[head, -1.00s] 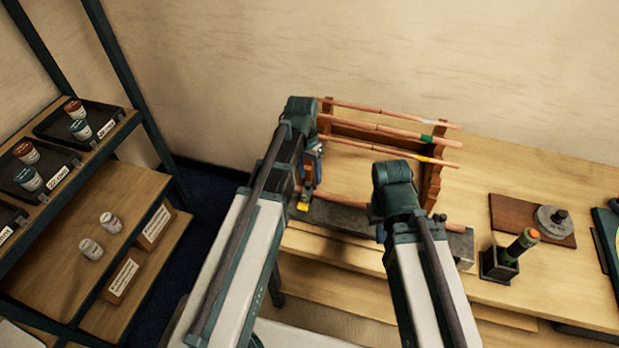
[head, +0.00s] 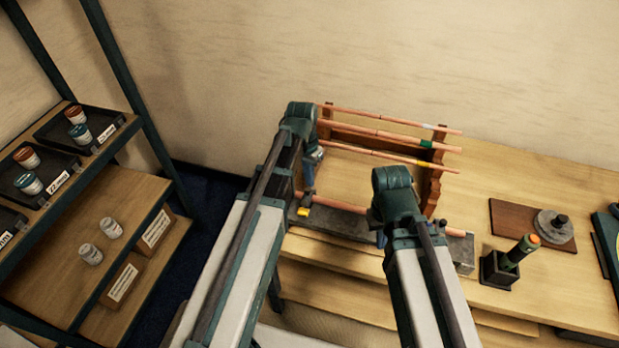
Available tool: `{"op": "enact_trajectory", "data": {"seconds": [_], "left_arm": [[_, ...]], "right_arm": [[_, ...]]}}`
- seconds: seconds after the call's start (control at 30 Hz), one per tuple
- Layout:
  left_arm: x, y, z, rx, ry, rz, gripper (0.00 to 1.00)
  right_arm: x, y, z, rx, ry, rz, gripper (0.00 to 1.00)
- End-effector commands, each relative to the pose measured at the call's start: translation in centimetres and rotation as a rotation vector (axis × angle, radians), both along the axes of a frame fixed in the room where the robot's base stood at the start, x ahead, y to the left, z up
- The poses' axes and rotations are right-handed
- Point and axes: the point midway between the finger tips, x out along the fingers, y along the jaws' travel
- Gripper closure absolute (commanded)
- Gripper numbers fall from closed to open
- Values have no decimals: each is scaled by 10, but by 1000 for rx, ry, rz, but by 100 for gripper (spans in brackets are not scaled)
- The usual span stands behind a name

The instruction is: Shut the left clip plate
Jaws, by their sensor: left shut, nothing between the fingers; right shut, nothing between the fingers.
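A grey block (head: 340,227) lies along the front of the wooden rack with a copper pipe (head: 345,205) on it. A small yellow piece (head: 304,212) at the block's left end appears to be the left clip plate. Its angle is too small to tell. My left gripper (head: 307,198) points down just above it, shut and empty; I cannot tell whether they touch. My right gripper (head: 381,239) is shut and empty over the block's right part, mostly hidden behind my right arm. The block's middle right is hidden by that arm.
The wooden rack (head: 436,185) holds several copper pipes (head: 375,133) behind the block. To the right are a dark holder with a green tool (head: 519,251) and a brown board (head: 510,222) with a grey disc. A shelf (head: 95,215) with tubs stands at left.

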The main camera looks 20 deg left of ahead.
Motion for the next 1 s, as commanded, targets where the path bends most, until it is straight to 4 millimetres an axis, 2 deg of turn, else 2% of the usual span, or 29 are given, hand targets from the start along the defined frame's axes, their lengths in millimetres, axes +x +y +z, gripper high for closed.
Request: {"op": "enact_trajectory", "data": {"seconds": [0.83,1.0], "left_arm": [[-1,0,0,2,2,0,100],[-1,0,0,1,2,0,70]], "right_arm": [[0,0,0,0,0,0,100],[0,0,0,0,0,0,100]]}}
